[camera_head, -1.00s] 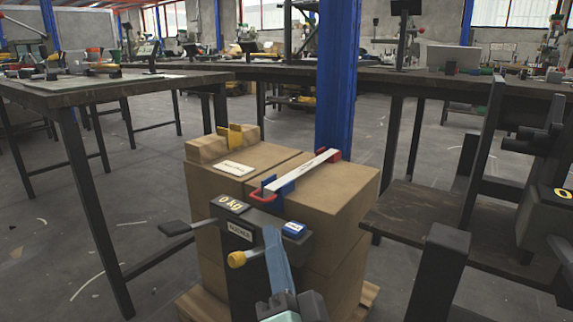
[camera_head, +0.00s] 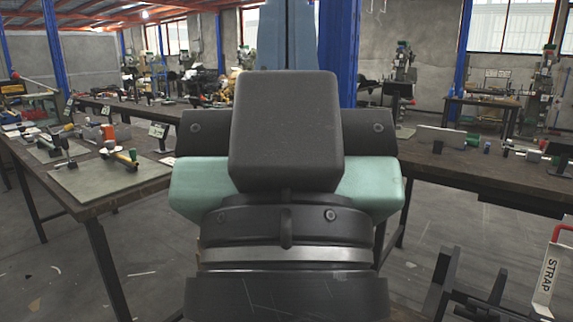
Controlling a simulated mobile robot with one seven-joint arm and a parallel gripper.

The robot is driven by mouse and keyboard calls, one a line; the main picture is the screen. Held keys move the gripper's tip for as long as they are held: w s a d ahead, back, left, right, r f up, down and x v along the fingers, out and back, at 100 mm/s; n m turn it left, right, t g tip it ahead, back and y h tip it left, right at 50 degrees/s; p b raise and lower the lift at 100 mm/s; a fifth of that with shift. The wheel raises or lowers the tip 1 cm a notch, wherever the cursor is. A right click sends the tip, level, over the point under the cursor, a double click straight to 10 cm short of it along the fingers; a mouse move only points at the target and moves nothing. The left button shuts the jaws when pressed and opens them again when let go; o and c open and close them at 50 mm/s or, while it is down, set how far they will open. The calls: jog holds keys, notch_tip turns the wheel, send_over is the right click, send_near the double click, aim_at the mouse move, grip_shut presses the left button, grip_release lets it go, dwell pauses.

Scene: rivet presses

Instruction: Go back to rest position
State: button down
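My gripper (camera_head: 287,32) is raised close in front of the head camera and fills the middle of the view, seen from its back. Its black and pale green body stands upright. Its two blue fingers point up, side by side with only a thin seam between them, so it looks shut. The fingertips are cut off by the top edge. I see nothing held in the visible part of the fingers.
A workbench (camera_head: 98,205) with tools on a mat is at the left. Another dark bench (camera_head: 470,180) runs along the right. A blue post (camera_head: 337,50) stands behind my gripper.

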notch_tip(320, 180, up, 27)
jog(key=p, duration=2.5)
